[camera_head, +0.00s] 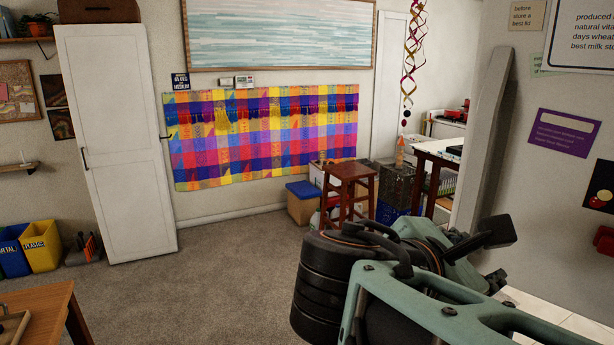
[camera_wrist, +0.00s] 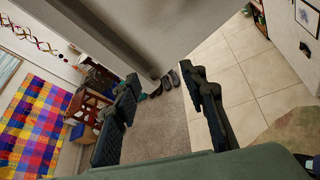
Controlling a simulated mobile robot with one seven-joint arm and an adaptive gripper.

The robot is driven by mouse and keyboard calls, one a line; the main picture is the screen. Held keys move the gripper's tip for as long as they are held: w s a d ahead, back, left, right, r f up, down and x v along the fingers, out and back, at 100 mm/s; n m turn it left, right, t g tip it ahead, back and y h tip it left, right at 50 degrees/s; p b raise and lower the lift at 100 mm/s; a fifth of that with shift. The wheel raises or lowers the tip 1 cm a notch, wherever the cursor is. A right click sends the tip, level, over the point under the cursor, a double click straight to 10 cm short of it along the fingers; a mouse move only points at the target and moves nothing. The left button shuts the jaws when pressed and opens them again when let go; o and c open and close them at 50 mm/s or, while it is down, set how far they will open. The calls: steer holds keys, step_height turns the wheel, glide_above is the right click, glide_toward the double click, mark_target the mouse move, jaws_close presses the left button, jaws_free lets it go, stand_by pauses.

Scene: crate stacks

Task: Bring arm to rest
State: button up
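My arm (camera_head: 440,290) reaches in from the lower right of the head view, with its dark joint housing and pale green links bent in front of the floor. My gripper (camera_head: 496,256) is at the right, in front of the grey post and wall. In the wrist view my gripper (camera_wrist: 164,88) shows two dark fingers spread well apart. Nothing is between them; carpet and floor tiles show through the gap. The gripper is open and empty, and touches nothing that I can see.
A wooden table corner (camera_head: 40,310) is at the lower left. A red-brown stool (camera_head: 350,180) and boxes (camera_head: 302,203) stand by the far wall. The carpet (camera_head: 215,285) between is clear.

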steer(key=s+a+f+m+g+y+p, duration=0.1)
steer(key=s+f+m+g+y+p, duration=0.25)
steer(key=f+m, duration=0.5)
steer(key=s+a+f+m+y, duration=0.1)
steer(key=a+m+y, duration=0.6)
steer(key=m, duration=0.5)
steer(key=shift+a+f+t, duration=0.3)
steer(key=shift+a+t, duration=0.05)
steer(key=shift+a, duration=0.45)
steer(key=shift+y, duration=0.25)
steer(key=shift+c, duration=1.4)
steer(key=shift+d, duration=0.15)
